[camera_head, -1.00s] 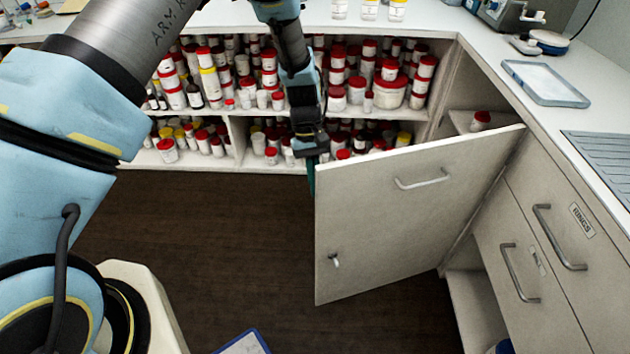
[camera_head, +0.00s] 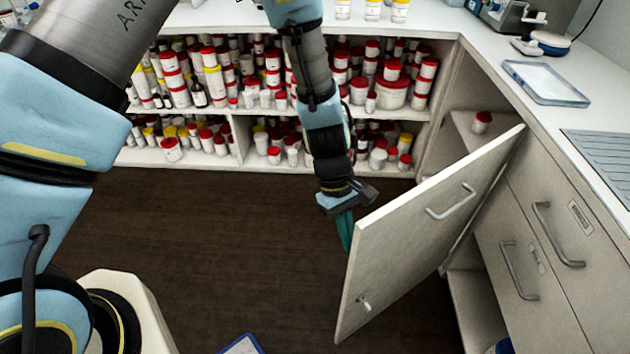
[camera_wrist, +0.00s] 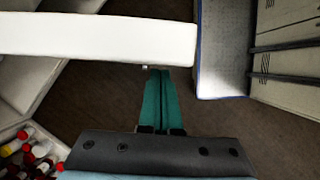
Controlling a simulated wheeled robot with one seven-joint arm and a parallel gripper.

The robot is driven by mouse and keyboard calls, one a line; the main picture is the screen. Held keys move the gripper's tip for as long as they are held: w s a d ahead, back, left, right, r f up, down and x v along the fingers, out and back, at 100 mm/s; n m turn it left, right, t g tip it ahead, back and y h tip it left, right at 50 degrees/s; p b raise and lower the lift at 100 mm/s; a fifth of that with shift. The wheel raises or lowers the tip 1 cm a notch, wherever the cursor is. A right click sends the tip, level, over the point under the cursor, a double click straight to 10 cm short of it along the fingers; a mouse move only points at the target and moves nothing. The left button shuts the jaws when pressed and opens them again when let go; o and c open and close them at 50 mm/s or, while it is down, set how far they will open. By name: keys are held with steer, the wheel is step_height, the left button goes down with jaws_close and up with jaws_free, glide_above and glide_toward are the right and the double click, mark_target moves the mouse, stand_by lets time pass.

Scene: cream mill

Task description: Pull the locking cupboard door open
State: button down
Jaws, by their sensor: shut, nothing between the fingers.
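The cupboard door (camera_head: 426,229) stands ajar, swung out from the cabinet on the right. Its face carries a bar handle (camera_head: 452,202) near the top and a small lock knob (camera_head: 364,301) near its free edge. My gripper (camera_head: 346,232) has its teal fingers together and empty, beside the door's free edge on the inner side. In the wrist view the shut fingers (camera_wrist: 160,98) point at the end of the white door edge (camera_wrist: 95,38). Whether they touch the door I cannot tell.
Shelves (camera_head: 200,168) packed with red-lidded jars stand behind my arm. Drawers with bar handles (camera_head: 520,272) are right of the door. A tray (camera_head: 546,83) lies on the counter. A blue-edged board (camera_head: 242,345) lies low in front. The dark floor left of the door is bare.

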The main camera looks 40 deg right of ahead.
steer(key=shift+s+a, duration=0.15)
steer(key=shift+s, duration=0.5)
steer(key=w+r+b, duration=0.1)
steer(key=w+r, duration=0.6)
steer(key=r, duration=0.2)
steer(key=shift+w+r, duration=0.15)
steer(key=shift+w, duration=0.2)
